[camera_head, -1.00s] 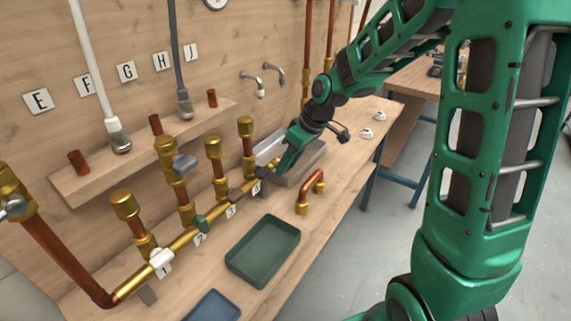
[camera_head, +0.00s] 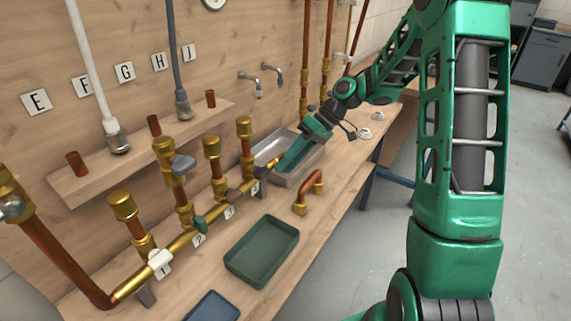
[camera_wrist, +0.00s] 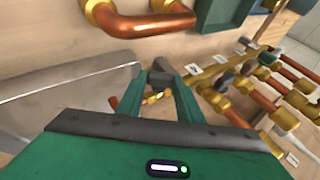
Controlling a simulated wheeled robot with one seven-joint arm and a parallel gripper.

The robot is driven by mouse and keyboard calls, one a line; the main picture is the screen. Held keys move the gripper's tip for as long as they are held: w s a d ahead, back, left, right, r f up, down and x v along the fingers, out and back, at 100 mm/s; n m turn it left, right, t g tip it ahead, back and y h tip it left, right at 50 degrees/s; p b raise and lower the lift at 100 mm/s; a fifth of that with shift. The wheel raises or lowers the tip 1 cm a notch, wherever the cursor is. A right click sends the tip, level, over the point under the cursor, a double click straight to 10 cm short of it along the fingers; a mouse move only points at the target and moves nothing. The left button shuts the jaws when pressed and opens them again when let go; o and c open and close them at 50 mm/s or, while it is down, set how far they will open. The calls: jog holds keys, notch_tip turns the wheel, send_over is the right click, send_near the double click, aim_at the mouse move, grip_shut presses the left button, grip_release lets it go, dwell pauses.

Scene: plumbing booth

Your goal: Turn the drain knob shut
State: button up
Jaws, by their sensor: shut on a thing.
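The brass pipe line (camera_head: 190,236) runs along the bench, and its far brass end (camera_head: 275,163) meets my gripper (camera_head: 281,169) beside the metal basin. In the wrist view my gripper (camera_wrist: 160,82) has its two green fingers closed about a small dark grey piece, which looks like the drain knob (camera_wrist: 160,77). A brass fitting (camera_wrist: 156,98) shows just below it, between the fingers. My fingers hide most of the knob in the head view, so I cannot tell its exact angle.
The metal basin (camera_head: 292,181) stands right by my gripper. Brass risers (camera_head: 213,160) with valves stand along the pipe line. A bent copper pipe piece (camera_head: 313,184) and a green tray (camera_head: 262,252) lie in front. Wall taps (camera_head: 272,70) are behind.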

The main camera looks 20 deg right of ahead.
jog(key=y, duration=0.1)
jog(key=m+g+y, duration=0.1)
jog(key=d+f+g+y, duration=0.1)
jog(key=y, duration=0.1)
jog(key=shift+w, duration=0.35)
jog(key=shift+d+f+m+g+y, duration=0.1)
jog(key=shift+f+m+g+y, duration=0.25)
jog(key=shift+y, duration=0.55)
jog(key=shift+f+m+g+y, duration=0.1)
jog(key=shift+m+g+y, duration=0.3)
jog(key=shift+y, duration=0.5)
jog(key=o, duration=1.1)
jog(key=shift+w, duration=0.1)
